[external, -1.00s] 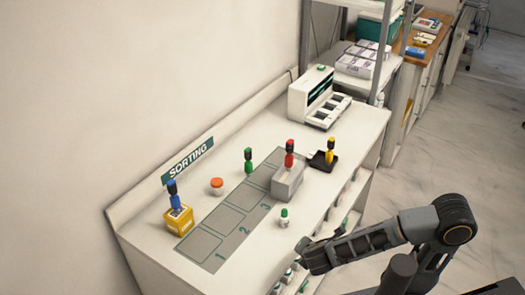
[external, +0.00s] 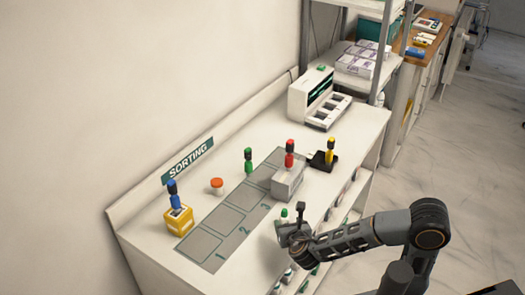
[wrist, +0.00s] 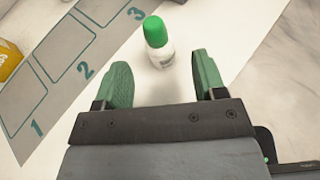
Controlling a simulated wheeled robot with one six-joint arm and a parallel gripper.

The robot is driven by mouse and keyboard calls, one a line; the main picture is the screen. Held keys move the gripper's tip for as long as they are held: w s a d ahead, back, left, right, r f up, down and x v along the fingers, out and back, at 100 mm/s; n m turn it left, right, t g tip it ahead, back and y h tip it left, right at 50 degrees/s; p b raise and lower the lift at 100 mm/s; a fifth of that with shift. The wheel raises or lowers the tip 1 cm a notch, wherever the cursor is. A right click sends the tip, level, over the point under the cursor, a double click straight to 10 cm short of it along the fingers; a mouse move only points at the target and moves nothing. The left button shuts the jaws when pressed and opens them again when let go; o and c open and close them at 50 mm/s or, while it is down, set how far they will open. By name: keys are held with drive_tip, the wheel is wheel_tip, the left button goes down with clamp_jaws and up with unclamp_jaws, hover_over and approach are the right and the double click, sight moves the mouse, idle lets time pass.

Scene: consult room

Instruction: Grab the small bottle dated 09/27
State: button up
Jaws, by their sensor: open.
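A small white bottle with a green cap (wrist: 158,42) stands upright on the counter in the wrist view, just beyond my fingertips and between their lines. Its green cap also shows in the external view (external: 284,213), with its body partly hidden by my gripper. No date is readable on it. My gripper (wrist: 164,78) is open and empty, its two green fingers apart and pointing toward the bottle; it is also in the external view (external: 290,232). Another small white bottle with an orange cap (external: 217,186) stands farther back on the counter; its date is not readable either.
A grey mat (external: 212,244) with numbered squares lies left of the bottle. A grey box (external: 287,184) holds a red-topped item, a yellow box (external: 179,220) a blue-topped one, and a black tray (external: 319,162) a yellow-topped one. A green-topped item (external: 248,160) stands behind the mat.

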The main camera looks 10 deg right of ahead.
sight(286, 220)
drive_tip(key=shift+b+x, duration=0.45)
drive_tip(key=shift+x, duration=2.4)
drive_tip(key=shift+f, duration=0.1)
drive_tip(key=shift+s, duration=0.1)
drive_tip(key=c, duration=1)
